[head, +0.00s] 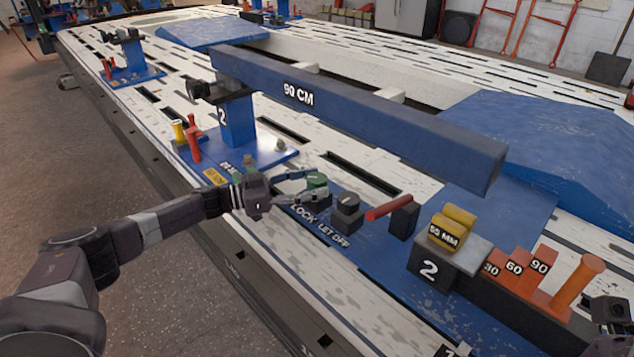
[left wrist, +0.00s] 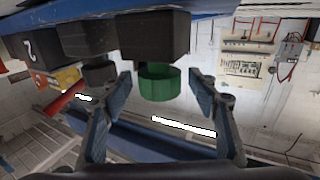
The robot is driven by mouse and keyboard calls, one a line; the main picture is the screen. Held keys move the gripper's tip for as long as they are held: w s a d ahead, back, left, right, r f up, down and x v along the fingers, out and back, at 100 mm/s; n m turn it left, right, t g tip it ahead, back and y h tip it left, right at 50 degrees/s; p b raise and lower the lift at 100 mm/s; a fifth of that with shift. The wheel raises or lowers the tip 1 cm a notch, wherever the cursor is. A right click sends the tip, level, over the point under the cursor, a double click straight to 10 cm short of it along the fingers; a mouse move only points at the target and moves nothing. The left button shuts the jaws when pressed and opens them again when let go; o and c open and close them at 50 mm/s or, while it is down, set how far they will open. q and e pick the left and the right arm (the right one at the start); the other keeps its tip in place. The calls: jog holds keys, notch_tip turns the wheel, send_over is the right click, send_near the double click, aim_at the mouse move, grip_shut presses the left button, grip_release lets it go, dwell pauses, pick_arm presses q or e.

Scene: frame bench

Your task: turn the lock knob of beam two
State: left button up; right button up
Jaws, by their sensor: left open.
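The lock knob (head: 316,180) is a green round knob on a dark block, beside the LOCK label (head: 303,214) on beam two's blue plate. My left gripper (head: 314,187) is open with its fingers at the knob. In the left wrist view the green knob (left wrist: 160,86) lies between the two spread fingers (left wrist: 160,98), with a gap on each side. Beam two (head: 370,118) is a long blue beam marked 90 CM, resting on a blue post marked 2. A dark part at the right edge looks like my right gripper (head: 612,310); its fingers cannot be made out.
The black LET OFF knob (head: 347,205) stands close right of the lock knob. Red and yellow pegs (head: 193,145) stand left of the post.

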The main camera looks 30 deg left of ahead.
pick_arm(q)
jog(key=v, duration=1)
jog(key=shift+s+a, duration=0.2)
jog(key=shift+a, duration=0.05)
